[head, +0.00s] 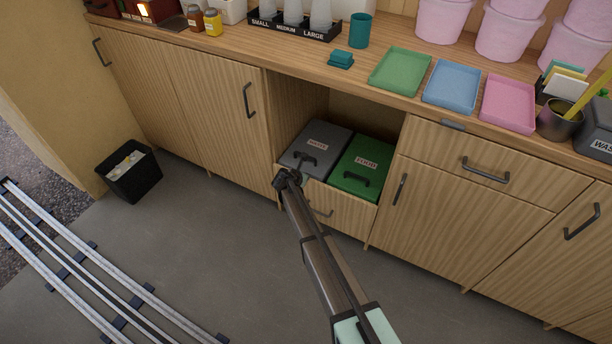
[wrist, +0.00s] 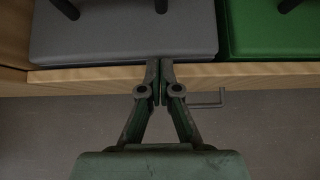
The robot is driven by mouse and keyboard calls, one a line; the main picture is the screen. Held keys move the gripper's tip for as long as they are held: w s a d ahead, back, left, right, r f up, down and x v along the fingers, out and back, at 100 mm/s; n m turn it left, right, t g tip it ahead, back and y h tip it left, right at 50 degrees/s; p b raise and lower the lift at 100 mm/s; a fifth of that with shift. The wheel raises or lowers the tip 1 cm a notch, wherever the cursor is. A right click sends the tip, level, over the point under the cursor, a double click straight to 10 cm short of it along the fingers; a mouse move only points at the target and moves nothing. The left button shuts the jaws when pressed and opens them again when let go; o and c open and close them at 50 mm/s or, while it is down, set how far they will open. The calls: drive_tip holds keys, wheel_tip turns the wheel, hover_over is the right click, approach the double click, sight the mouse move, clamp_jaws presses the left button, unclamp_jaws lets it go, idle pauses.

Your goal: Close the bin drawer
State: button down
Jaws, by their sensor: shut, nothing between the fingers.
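The bin drawer (head: 345,213) is a low wooden drawer under the counter, and it stands out from its opening. It holds a grey lidded bin (head: 318,142) on the left and a green lidded bin (head: 364,158) on the right. Its dark bar handle (head: 321,211) is partly hidden by my arm; it also shows in the wrist view (wrist: 210,105). My gripper (head: 284,177) is shut and empty at the drawer's front, left of the handle. In the wrist view my fingertips (wrist: 160,64) overlap the drawer's wooden top edge (wrist: 95,79) beside the grey lid; I cannot tell whether they touch.
Closed cupboard doors (head: 212,105) stand to the left, and a closed drawer (head: 490,165) is at the right. A black waste basket (head: 132,178) stands on the floor at left. The counter above holds coloured trays (head: 400,72) and tubs. The floor before the drawer is clear.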

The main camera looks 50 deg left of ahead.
drive_tip(key=s+f+v, duration=0.1)
drive_tip(key=v, duration=1.1)
drive_tip(key=shift+s+d+f, duration=0.15)
drive_tip(key=shift+s+d, duration=0.1)
drive_tip(key=shift+s, duration=0.1)
